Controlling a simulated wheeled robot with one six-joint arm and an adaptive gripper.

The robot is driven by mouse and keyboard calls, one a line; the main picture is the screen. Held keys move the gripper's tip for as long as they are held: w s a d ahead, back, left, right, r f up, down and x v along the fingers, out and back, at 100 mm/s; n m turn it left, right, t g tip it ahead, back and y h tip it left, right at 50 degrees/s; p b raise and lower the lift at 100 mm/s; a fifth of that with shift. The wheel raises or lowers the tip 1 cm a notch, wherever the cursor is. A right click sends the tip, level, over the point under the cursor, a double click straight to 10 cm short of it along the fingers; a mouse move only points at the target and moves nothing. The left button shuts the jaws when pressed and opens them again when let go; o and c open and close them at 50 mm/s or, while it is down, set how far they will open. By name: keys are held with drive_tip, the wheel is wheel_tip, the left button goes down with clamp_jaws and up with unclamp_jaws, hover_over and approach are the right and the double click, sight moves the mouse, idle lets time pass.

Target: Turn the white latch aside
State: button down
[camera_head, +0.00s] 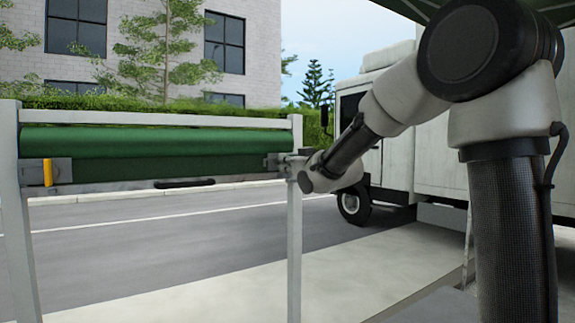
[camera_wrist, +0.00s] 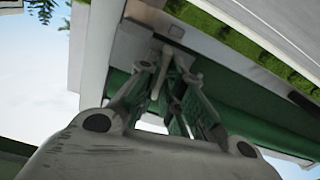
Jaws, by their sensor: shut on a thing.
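The white latch (camera_wrist: 159,76) shows in the wrist view as a pale narrow bar between my fingers, by a grey plate at the end of the green roll. My gripper (camera_wrist: 168,72) is shut on it, with the two fingers on either side. In the head view my gripper (camera_head: 279,161) is at the right post of the frame, at the right end of the green roll (camera_head: 150,140). There the latch is mostly hidden by the gripper, and its exact angle cannot be told.
A yellow latch (camera_head: 47,172) sits on a grey plate at the left end of the frame. A black handle (camera_head: 185,183) hangs below the green roll. The right post (camera_head: 295,250) stands below my gripper. A white truck (camera_head: 398,150) stands behind my arm.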

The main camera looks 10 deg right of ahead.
drive_tip(key=shift+f+m, duration=0.15)
drive_tip(key=shift+m, duration=0.45)
drive_tip(key=c, duration=1.6)
unclamp_jaws()
drive_tip(key=shift+o, duration=0.2)
drive_tip(key=shift+s, duration=0.15)
drive_tip(key=v, duration=1.1)
drive_tip(key=shift+s, duration=0.35)
drive_tip(key=shift+d, duration=0.15)
